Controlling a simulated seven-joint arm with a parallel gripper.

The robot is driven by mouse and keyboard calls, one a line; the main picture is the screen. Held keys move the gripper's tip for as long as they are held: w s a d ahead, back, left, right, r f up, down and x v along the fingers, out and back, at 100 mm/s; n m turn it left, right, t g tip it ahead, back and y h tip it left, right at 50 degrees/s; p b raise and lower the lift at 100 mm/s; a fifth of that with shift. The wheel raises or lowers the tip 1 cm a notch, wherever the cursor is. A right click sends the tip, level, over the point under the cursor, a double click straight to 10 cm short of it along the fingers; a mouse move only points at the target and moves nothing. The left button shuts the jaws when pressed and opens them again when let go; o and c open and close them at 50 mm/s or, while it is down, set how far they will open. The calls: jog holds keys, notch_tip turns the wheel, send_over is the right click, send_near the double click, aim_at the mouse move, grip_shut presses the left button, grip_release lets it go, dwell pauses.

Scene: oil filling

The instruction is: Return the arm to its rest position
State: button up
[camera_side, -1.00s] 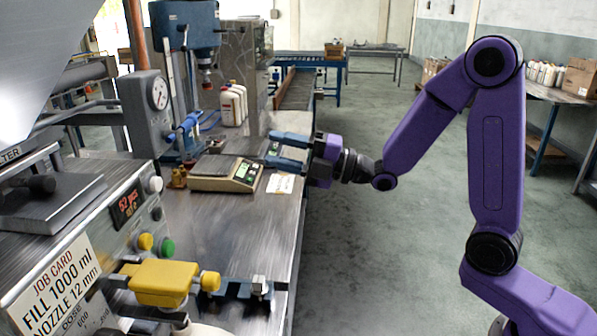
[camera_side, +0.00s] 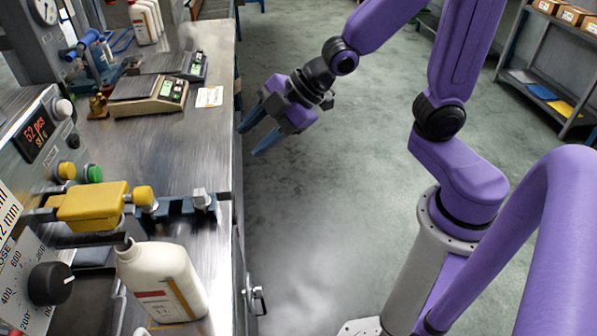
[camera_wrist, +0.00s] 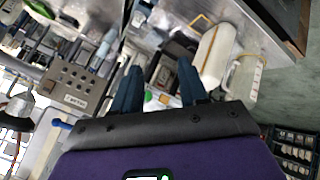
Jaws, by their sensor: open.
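My gripper (camera_side: 254,133) hangs off the bench's right edge in the side view, with its blue fingers apart and nothing between them. It points down and left, out over the open floor. In the wrist view my gripper (camera_wrist: 157,85) shows its two blue fingers spread apart, with the cluttered bench beyond them. My purple arm reaches in from the right in the side view.
The steel bench (camera_side: 195,160) lies left of my gripper. A shelf (camera_side: 545,80) stands at the back right. The floor between is clear.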

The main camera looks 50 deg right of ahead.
jog(key=s+d+f+m+g+h, duration=0.1)
jog(key=s+d+m+g+h, duration=0.1)
jog(key=s, duration=0.8)
jog(key=s+d+f+m+g+h, duration=0.1)
jog(key=s+d+m+g+h, duration=0.1)
jog(key=s+d, duration=0.5)
jog(key=s+g+h, duration=0.1)
jog(key=s+g, duration=0.1)
jog(key=s, duration=0.1)
jog(key=shift+d+m, duration=0.15)
jog(key=shift+m, duration=0.15)
dwell(1.3)
